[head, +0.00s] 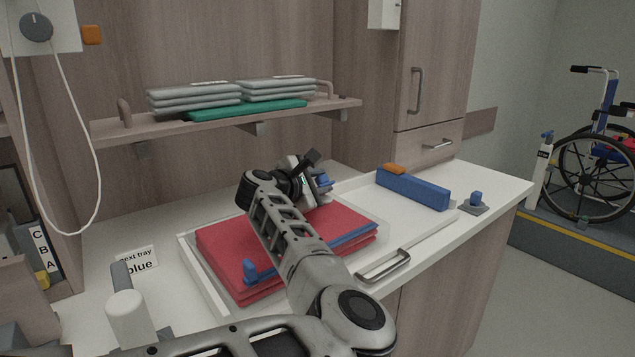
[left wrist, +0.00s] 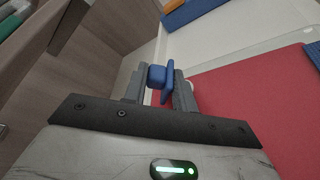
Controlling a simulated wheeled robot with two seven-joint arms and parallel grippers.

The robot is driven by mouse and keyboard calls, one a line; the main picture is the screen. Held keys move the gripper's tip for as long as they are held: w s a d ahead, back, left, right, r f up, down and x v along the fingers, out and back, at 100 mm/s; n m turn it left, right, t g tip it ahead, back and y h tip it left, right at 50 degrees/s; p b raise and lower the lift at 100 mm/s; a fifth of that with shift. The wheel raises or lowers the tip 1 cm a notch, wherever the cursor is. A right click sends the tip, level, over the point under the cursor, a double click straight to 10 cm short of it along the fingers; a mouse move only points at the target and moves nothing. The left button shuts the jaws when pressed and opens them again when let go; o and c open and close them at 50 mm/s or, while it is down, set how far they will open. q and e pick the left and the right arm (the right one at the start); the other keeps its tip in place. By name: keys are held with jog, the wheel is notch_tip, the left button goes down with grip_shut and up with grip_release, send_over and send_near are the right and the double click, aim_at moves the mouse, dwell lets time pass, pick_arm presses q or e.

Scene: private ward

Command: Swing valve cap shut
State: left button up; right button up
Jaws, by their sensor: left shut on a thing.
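My left gripper (head: 318,172) reaches over the red stack to the back edge of the tray. It is shut on a small blue part (head: 325,183). In the left wrist view the blue part (left wrist: 168,84) shows as a rounded knob and a flat plate between the fingers of the left gripper (left wrist: 160,88). I take it for the valve cap, but its hinge and seat are hidden, so I cannot tell how far it is swung. My right gripper is not in view.
A shallow white tray (head: 208,285) holds the red stack (head: 225,245) with blue strips. A blue block (head: 412,190) with an orange piece (head: 395,168) and a blue knob on a grey base (head: 476,198) stand at right. A shelf (head: 118,130) with folded linen hangs above.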

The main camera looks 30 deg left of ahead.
pick_arm(q)
jog(key=shift+r, duration=0.2)
jog(key=shift+a, duration=0.1)
jog(key=o, duration=0.8)
jog(key=shift+c, duration=0.2)
jog(key=shift+o, duration=0.4)
jog(key=shift+s+f, duration=0.1)
jog(key=v, duration=1.5)
jog(key=shift+s+b, duration=0.3)
jog(key=shift+s, duration=0.15)
